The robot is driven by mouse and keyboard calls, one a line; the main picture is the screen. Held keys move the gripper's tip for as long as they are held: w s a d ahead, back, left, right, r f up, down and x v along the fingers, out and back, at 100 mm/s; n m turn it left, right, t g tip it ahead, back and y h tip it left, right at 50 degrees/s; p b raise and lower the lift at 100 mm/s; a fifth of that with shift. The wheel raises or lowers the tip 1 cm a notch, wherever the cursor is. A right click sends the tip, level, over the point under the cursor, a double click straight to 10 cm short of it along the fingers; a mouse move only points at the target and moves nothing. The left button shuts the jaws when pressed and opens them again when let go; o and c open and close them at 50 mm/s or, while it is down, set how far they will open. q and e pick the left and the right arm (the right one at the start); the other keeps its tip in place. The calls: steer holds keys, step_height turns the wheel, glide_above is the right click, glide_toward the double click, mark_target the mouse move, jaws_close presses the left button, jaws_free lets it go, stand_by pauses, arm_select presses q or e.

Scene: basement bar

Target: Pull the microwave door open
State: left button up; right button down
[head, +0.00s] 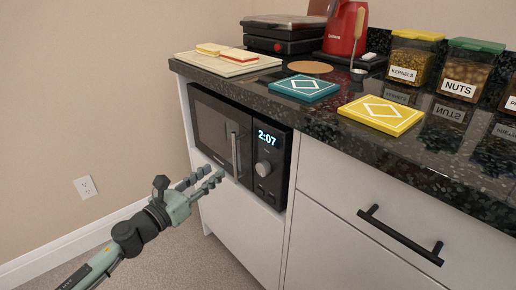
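The black microwave (271,146) sits in a niche below the countertop, its clock reading 2:07. Its dark door (208,122) looks shut, flush with the front. The upright silver door handle (235,155) is at the door's right edge, beside the control panel with its round knob. My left gripper (211,174) is in front of the microwave, low and to the left of the handle. Its two fingers look parted and empty, pointing right toward the lower end of the handle, seemingly without touching it. My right gripper is not in view.
The dark speckled countertop (440,150) overhangs the microwave. It bears teal (304,87) and yellow (381,113) blocks, a cutting board (228,62), a red kettle (346,28) and jars. A black drawer handle (400,236) sticks out at right. Floor at lower left is clear.

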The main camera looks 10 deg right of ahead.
arm_select(q)
steer(key=w+d+m+g, duration=0.1)
steer(key=d+m, duration=0.1)
glide_above(237, 183)
steer(key=shift+w+h, duration=0.3)
steer(key=shift+h, duration=0.1)
jaws_close()
stand_by(0.3)
